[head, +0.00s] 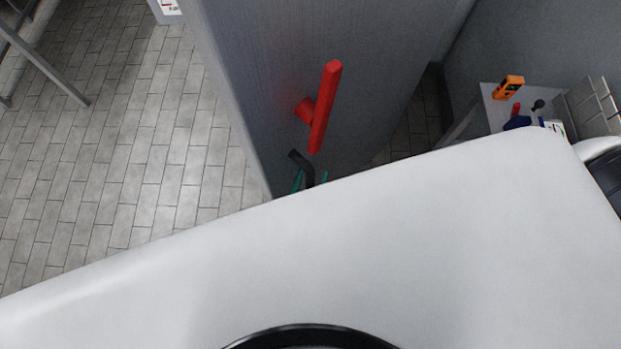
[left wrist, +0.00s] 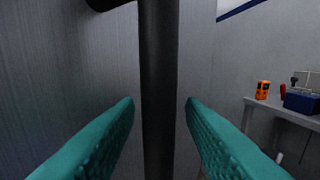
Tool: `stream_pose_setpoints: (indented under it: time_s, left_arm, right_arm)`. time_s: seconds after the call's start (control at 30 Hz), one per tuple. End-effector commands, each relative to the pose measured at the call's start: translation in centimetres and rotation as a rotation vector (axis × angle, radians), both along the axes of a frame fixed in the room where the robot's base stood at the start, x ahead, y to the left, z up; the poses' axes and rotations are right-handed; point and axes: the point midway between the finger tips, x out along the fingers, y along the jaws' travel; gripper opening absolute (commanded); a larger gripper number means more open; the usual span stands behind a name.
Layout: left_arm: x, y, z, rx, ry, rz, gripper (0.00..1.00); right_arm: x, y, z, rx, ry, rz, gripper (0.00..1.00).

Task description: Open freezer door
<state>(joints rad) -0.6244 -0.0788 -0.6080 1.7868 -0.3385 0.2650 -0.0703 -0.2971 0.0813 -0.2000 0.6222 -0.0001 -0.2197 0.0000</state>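The freezer door (head: 265,70) is a tall grey metal panel; it fills the left of the left wrist view (left wrist: 60,70). I cannot see a gap that shows it ajar. Its black bar handle (head: 303,163) stands upright in the left wrist view (left wrist: 158,90), with a bend at the top. My left gripper (head: 311,179) has teal fingers, mostly hidden in the head view. In the left wrist view its fingertips (left wrist: 160,101) are open, one on each side of the bar, with a small gap on both sides. My right gripper is not in view.
A red handle (head: 324,108) sticks out from the grey panel above the black one. A small table (head: 488,108) at the right holds an orange device (head: 508,87) and a blue item (head: 517,123).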

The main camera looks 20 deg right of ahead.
Motion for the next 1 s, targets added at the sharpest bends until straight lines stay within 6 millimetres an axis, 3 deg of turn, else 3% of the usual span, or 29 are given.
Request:
stream_pose_setpoints:
  time_s: [0.23, 0.7, 1.0]
  left_arm:
    - [-1.6, 1.0, -0.4, 0.003, 0.004, -0.001, 0.36]
    - [-9.1, 5.8, -0.3, 0.001, 0.003, -0.001, 0.36]
    - [-10.0, 6.4, 0.0, 0.001, 0.001, 0.000, 0.36]
  right_arm:
    - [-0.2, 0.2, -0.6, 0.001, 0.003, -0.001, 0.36]
    - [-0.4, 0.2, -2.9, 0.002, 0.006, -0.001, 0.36]
    - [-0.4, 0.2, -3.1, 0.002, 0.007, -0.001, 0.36]
